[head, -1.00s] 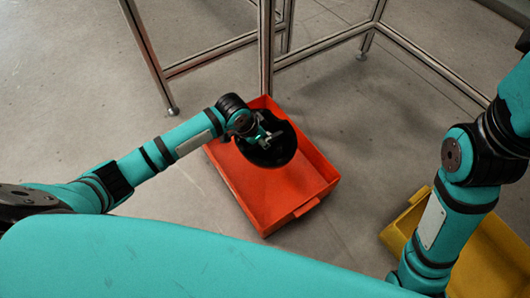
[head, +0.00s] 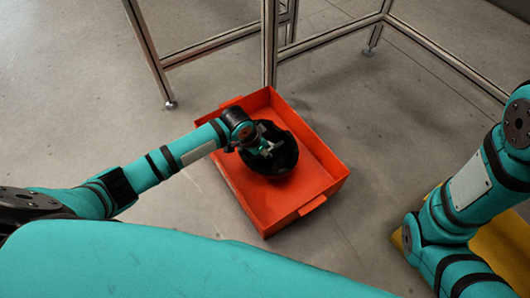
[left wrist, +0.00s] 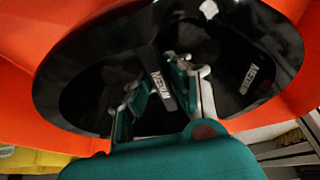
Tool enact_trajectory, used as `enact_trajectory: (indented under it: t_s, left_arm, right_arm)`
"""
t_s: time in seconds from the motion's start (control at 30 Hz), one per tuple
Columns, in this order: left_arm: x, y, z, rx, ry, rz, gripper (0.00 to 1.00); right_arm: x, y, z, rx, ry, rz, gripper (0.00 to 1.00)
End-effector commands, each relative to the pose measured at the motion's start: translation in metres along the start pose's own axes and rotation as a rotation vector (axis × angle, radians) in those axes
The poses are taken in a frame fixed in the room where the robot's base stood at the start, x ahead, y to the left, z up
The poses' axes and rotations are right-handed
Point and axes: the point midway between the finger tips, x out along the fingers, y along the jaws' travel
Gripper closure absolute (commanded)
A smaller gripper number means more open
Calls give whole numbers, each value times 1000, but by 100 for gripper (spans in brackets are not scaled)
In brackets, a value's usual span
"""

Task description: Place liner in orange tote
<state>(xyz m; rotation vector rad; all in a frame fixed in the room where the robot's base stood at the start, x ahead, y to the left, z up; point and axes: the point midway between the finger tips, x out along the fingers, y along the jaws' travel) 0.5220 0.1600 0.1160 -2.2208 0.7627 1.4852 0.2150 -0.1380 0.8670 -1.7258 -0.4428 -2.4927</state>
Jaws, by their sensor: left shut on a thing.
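The liner is a black, glossy, bowl-like shell (head: 280,160) with its open side up, inside or just over the orange tote (head: 321,184). I cannot tell whether it touches the tote floor. My left gripper (head: 266,150) reaches into the shell and is shut on it. In the left wrist view the fingers (left wrist: 165,88) close on a dark strap in the middle of the liner (left wrist: 70,85), which carries white lettering. Orange tote surface (left wrist: 110,15) surrounds the liner there. My right gripper is out of view; only its arm shows at the right.
A yellow tote (head: 497,243) stands on the floor at the right, partly hidden by my right arm. A metal frame (head: 270,45) with legs rises right behind the orange tote. Grey floor is clear left of the tote and between the totes.

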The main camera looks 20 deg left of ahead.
Motion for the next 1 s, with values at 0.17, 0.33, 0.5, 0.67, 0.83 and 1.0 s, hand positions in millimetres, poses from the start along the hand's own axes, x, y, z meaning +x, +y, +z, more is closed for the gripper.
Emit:
enact_trajectory:
  t_s: [0.17, 0.33, 0.5, 0.67, 0.83, 1.0]
  left_arm:
    - [0, 0, 0, 0, 0, 0, 100]
    - [1, 0, 1, 0, -1, 0, 70]
    - [1, 0, 1, 0, -1, 0, 61]
    - [1, 0, 0, 0, 0, 0, 61]
    - [-16, 0, -2, -1, 1, 0, 61]
    - [-49, 0, -2, 0, -2, 0, 61]
  right_arm:
    - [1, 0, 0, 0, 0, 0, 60]
    - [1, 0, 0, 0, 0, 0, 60]
    - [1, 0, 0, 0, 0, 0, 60]
    - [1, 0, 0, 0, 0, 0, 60]
    - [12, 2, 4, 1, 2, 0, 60]
    - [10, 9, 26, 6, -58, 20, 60]
